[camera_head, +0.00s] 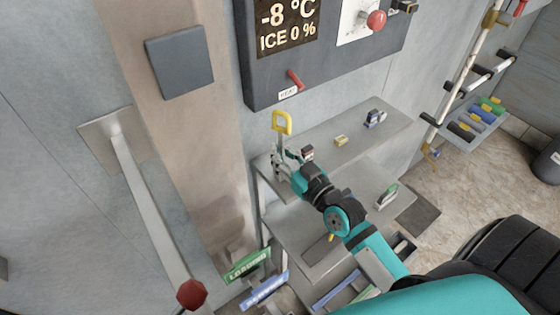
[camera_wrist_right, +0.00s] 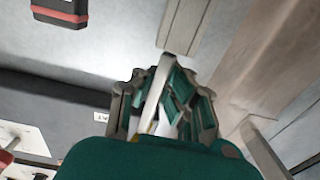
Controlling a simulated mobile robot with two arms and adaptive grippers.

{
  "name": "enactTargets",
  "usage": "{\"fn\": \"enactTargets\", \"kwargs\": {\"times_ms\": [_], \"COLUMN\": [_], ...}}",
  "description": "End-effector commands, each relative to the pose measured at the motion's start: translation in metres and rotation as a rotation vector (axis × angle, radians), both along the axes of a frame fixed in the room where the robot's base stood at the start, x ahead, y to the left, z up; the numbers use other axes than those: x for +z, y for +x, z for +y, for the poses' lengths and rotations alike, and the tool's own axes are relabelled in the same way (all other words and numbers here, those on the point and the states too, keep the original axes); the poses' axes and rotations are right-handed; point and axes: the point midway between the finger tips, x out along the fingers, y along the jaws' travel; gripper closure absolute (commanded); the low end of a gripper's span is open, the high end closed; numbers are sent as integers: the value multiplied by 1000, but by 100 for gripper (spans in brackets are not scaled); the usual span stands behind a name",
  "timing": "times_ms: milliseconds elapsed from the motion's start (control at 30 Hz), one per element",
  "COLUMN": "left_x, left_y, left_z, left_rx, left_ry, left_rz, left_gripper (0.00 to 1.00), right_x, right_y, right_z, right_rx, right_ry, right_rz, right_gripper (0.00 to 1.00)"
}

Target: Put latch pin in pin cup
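The latch pin has a yellow loop handle (camera_head: 281,121), which stands up above my right gripper (camera_head: 284,163) in the head view. In the right wrist view, the pale shaft of the latch pin (camera_wrist_right: 155,95) runs between the fingers of my right gripper (camera_wrist_right: 165,100), which appear shut on it. A bit of yellow shows low between them. The gripper is at the left end of the upper grey shelf (camera_head: 335,140). I cannot pick out the pin cup for sure; the gripper may hide it. My left gripper is not in view.
A lower shelf (camera_head: 345,205) is below. A dark display panel (camera_head: 330,78) hangs above. A long lever (camera_head: 150,205) is at left.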

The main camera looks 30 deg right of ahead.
Motion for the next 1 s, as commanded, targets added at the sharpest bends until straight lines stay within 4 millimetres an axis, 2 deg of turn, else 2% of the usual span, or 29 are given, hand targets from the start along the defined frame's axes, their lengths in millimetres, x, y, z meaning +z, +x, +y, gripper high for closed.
{"fn": "enactTargets", "kwargs": {"times_ms": [33, 367, 600, 900, 1000], "left_x": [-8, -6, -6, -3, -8], "left_y": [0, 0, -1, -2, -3], "left_z": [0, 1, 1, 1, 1], "left_rx": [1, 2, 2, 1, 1], "left_ry": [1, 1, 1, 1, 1], "left_rz": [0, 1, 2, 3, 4], "left_gripper": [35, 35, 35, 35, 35], "right_x": [-6, -6, -6, -2, -6], "right_y": [0, 0, 0, 0, -9], "right_z": [0, 0, 0, 0, -1], "right_rx": [-1, 0, 0, 0, 0], "right_ry": [1, -1, 0, 0, -1], "right_rz": [-3, -1, 0, -2, 0], "right_gripper": [100, 100, 71, 71, 71]}}
